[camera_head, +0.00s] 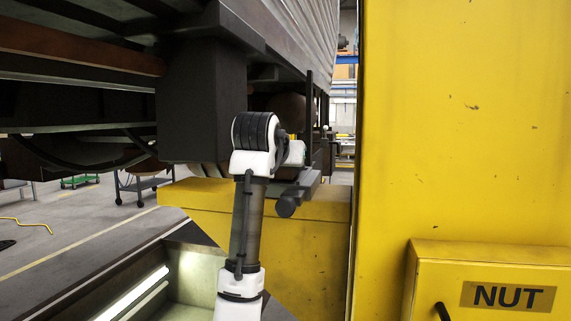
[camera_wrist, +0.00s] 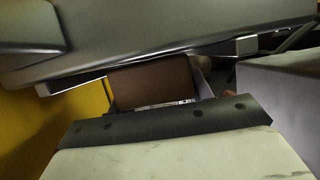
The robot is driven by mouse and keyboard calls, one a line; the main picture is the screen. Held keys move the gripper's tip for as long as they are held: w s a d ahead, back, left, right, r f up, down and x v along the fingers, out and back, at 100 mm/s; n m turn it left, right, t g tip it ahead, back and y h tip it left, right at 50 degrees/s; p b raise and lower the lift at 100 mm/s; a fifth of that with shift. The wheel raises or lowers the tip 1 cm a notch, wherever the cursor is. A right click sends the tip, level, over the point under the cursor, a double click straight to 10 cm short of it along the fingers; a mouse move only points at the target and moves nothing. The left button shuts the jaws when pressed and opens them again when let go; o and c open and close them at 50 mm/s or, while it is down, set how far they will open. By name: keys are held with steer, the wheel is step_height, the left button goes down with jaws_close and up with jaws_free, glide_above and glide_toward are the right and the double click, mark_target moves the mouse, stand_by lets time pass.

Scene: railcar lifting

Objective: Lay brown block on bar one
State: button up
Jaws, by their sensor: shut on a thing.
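In the wrist view the brown block (camera_wrist: 150,84) shows between the grey upper part and the dark, bolted lower edge of my gripper (camera_wrist: 158,98). My gripper is shut on it. In the head view my gripper (camera_head: 297,192) is at the end of my raised arm, close above the top of a yellow beam (camera_head: 300,240). The block cannot be made out there, hidden by the gripper and arm. No label shows which bar is bar one. I cannot tell whether the block touches the beam.
The dark railcar underframe (camera_head: 202,105) hangs close behind and left of my arm. A tall yellow column (camera_head: 460,110) closes off the right, with a yellow box marked NUT (camera_head: 490,280) in front. A lit pit (camera_head: 150,290) lies at lower left. Open floor (camera_head: 60,225) is farther left.

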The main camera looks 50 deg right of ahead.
steer(key=shift+f, duration=0.15)
steer(key=o, duration=1.1)
steer(key=shift+o, duration=0.2)
steer(key=shift+s+a+r+b, duration=0.25)
steer(key=shift+a+b, duration=0.2)
steer(key=shift+b, duration=0.1)
steer(key=b+v, duration=0.4)
steer(key=v, duration=0.7)
steer(key=shift+d, duration=0.1)
